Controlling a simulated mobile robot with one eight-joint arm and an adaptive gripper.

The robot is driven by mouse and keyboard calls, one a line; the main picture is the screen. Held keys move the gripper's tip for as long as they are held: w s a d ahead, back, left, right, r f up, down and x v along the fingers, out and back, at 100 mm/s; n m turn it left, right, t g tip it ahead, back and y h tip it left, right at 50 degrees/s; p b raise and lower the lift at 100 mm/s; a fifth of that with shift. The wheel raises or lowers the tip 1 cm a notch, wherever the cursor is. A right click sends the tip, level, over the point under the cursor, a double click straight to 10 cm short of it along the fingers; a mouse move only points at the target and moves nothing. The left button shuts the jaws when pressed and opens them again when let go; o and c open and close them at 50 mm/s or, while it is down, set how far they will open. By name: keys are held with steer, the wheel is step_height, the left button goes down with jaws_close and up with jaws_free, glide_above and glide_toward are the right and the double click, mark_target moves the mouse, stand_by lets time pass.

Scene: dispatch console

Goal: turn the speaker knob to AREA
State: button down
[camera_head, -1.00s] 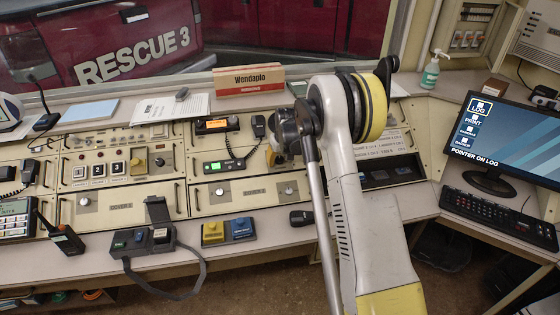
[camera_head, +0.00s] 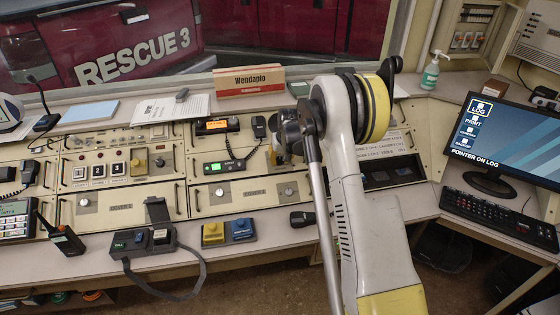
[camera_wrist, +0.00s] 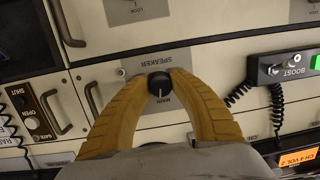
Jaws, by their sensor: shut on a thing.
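The speaker knob (camera_wrist: 159,83) is a small round black knob on a grey plate marked SPEAKER (camera_wrist: 177,63). The wrist view shows its white pointer line towards the word MAIN, just below the knob in that picture. No AREA mark can be read; my fingers cover the sides of the plate. My gripper (camera_wrist: 161,78) has two tan fingers, one on each side of the knob, with their tips closed on it. In the head view, my arm hides the knob and most of the gripper.
A pull handle (camera_wrist: 93,97) and a SHUT/OPEN switch panel (camera_wrist: 38,110) lie left of my fingers in the wrist view. A radio unit marked BOOST (camera_wrist: 285,68), with a coiled cord, is at right. The monitor (camera_head: 515,140) stands right of my arm.

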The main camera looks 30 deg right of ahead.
steer(key=m, duration=0.5)
steer(key=shift+f+t+y+b, duration=0.1)
steer(key=shift+t+y+b, duration=0.2)
steer(key=shift+m+t, duration=0.4)
steer(key=shift+m, duration=1.8)
steer(key=shift+b, duration=0.3)
steer(key=c, duration=1.1)
jaws_free()
steer(key=v, duration=1.2)
steer(key=shift+d, duration=0.1)
